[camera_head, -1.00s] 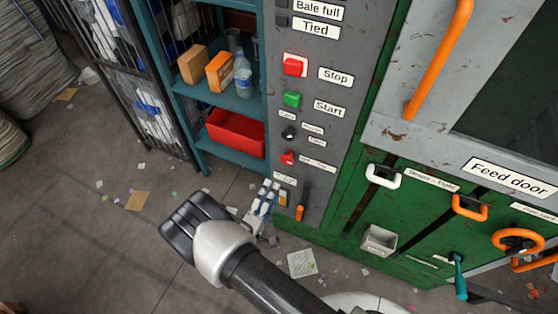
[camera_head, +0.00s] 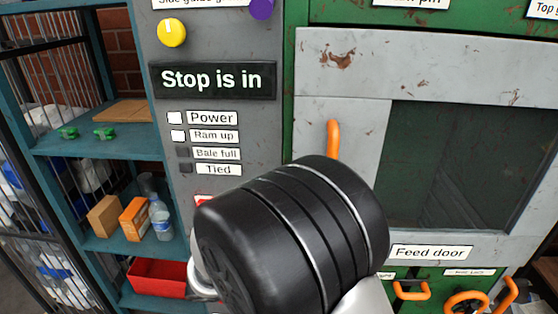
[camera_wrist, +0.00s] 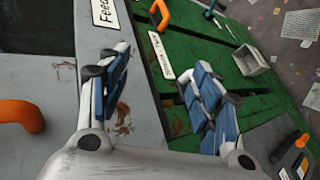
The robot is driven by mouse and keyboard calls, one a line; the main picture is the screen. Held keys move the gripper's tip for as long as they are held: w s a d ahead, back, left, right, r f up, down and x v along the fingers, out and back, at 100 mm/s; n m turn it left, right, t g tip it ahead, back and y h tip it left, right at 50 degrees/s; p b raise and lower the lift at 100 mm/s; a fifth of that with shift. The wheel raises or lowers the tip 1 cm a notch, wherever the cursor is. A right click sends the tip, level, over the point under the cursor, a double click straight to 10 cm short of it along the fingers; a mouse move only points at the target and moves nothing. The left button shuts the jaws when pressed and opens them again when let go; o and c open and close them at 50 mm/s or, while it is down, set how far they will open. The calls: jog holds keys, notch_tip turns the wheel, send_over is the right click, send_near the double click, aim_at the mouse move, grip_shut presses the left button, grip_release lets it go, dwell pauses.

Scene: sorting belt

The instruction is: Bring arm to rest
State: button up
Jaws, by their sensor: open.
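My gripper (camera_wrist: 160,100) shows in the wrist view with its two blue-padded fingers spread wide apart. It is open and nothing is between the fingers. Behind it are the grey and green front of the machine and its labels. In the head view a large black joint of my arm fills the lower middle and hides part of the control panel (camera_head: 225,35) and the feed door's left edge. My gripper itself is not visible in the head view.
The feed door (camera_head: 460,160) has an orange handle (camera_head: 333,138). A display (camera_head: 212,80) reads "Stop is in". A teal shelf (camera_head: 100,140) at left holds boxes, a bottle and a red bin (camera_head: 158,277). In the wrist view, a grey box (camera_wrist: 251,60) sticks out from the green panel.

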jog(key=s+d+r+m+y, duration=0.2)
jog(key=s+r+y, duration=0.3)
jog(key=s, duration=0.3)
jog(key=s+d+r+m+y, duration=0.3)
jog(key=s+r+y, duration=0.3)
jog(key=s, duration=0.3)
jog(key=shift+s+d+r+t, duration=0.2)
jog(key=shift+d+r+t, duration=0.05)
jog(key=shift+d+t, duration=0.2)
jog(key=shift+c, duration=0.3)
dwell(0.5)
